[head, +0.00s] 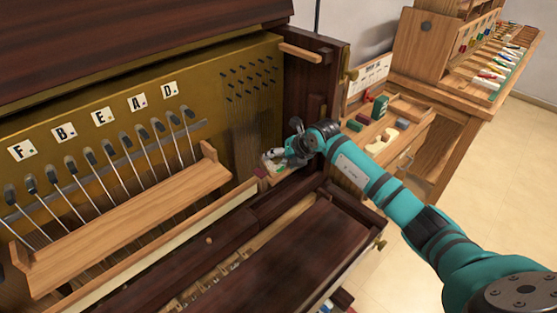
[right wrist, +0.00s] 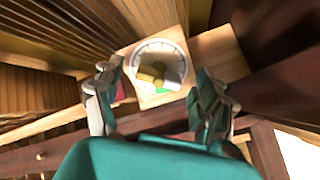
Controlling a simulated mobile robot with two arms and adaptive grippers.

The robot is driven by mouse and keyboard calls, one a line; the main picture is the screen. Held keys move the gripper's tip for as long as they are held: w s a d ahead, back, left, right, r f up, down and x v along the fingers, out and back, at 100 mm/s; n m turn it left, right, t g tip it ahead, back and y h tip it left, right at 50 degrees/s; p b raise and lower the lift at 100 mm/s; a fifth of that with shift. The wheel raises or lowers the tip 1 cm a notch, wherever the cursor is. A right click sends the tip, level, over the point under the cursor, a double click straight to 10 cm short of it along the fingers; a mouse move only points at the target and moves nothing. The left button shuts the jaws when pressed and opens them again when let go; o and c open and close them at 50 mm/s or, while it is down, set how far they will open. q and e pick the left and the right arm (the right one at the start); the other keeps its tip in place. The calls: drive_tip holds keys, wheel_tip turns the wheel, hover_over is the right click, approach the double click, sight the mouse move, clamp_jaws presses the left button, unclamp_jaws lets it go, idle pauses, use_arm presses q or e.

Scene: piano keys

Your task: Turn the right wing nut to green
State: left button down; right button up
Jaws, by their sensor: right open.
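A brass-coloured wing nut (right wrist: 152,75) shows in the right wrist view, in the middle of a round pale dial (right wrist: 160,45) on a light wooden block (right wrist: 222,52). There is a little green near the dial's lower edge and a red patch at its lower left. My right gripper (right wrist: 157,80) is open, with one finger on each side of the dial; contact with the nut cannot be made out. In the head view my right gripper (head: 283,156) is at the piano's right inner end and mostly hides the nut and dial. My left gripper is out of view.
The open piano has a row of hammers under letter tiles (head: 104,116) and a wooden rail (head: 130,220). Its dark right side wall (head: 312,85) stands close to my right gripper. A workbench (head: 405,110) with small coloured items stands at the right.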

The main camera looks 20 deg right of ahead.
idle(0.5)
drive_tip(key=p+v, duration=0.9)
drive_tip(key=v, duration=0.2)
idle(0.9)
drive_tip(key=c, duration=0.4)
drive_tip(key=n, duration=0.3)
drive_tip(key=shift+a+r, duration=0.1)
drive_tip(key=c, duration=0.4)
drive_tip(key=shift+o, duration=0.2)
drive_tip(key=shift+w+a+f+n+b, duration=0.15)
drive_tip(key=shift+w+f+n+b, duration=0.45)
drive_tip(key=shift+n, duration=1.85)
drive_tip(key=shift+w+a+f+n+b, duration=0.15)
drive_tip(key=shift+w+f+n+b, duration=0.35)
drive_tip(key=shift+n, duration=2)
drive_tip(key=shift+w+a+f+n+b, duration=0.15)
drive_tip(key=shift+w+f+n+b, duration=0.4)
drive_tip(key=shift+n, duration=1.9)
